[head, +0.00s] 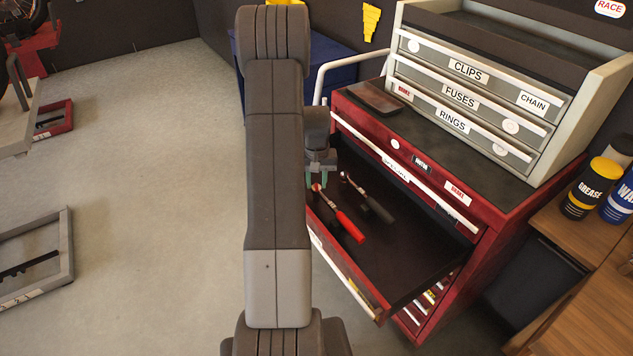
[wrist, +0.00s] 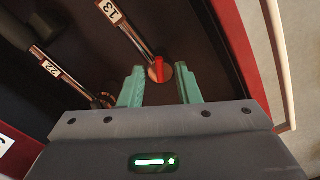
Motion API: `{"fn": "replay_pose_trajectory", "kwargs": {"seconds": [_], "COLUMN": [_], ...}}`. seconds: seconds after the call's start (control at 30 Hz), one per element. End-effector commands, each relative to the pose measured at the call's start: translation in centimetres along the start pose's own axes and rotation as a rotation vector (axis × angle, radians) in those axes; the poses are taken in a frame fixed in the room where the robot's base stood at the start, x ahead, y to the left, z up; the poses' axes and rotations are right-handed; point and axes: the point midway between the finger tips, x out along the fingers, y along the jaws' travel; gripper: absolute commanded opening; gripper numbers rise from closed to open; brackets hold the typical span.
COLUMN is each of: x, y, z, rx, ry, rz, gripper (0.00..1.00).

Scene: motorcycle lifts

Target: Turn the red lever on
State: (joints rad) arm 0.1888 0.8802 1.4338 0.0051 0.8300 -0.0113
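The red lever (wrist: 158,69) is a small bar on the round head of a ratchet wrench (wrist: 130,33) labelled 13, in the wrist view. It lies between and slightly beyond the two green fingertips of my gripper (wrist: 160,82). The fingers are apart with a gap on each side of the lever, and they hold nothing. The lever is too small to make out there. How high the fingertips are above the wrench is hard to judge.
A second wrench (wrist: 65,72) labelled 22 lies to the left in the wrist view. The drawer's red side wall (wrist: 232,45) is close on the right. A red tool chest (head: 500,215) carries a grey cabinet (head: 480,95). The drawer's right part is bare.

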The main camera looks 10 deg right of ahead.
Motion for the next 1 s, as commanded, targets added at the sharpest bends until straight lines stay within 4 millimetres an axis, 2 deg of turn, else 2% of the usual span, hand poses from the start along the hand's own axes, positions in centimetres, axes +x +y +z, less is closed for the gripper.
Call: {"fn": "replay_pose_trajectory", "kwargs": {"seconds": [0.17, 0.4, 0.6, 0.8, 1.0], "x": [-2.8, -8.5, -11.8, -13.2, -13.3], "y": [0.0, 0.0, 0.0, 0.0, 0.0], "z": [-0.1, -0.1, -0.1, 0.0, 0.0], "rx": [0.0, 0.0, 0.0, 0.0, 0.0], "ry": [0.008, 0.008, 0.005, 0.001, 0.001], "rz": [0.0, 0.0, 0.0, 0.0, 0.0], "gripper": [0.3, 0.3, 0.3, 0.3, 0.3]}}
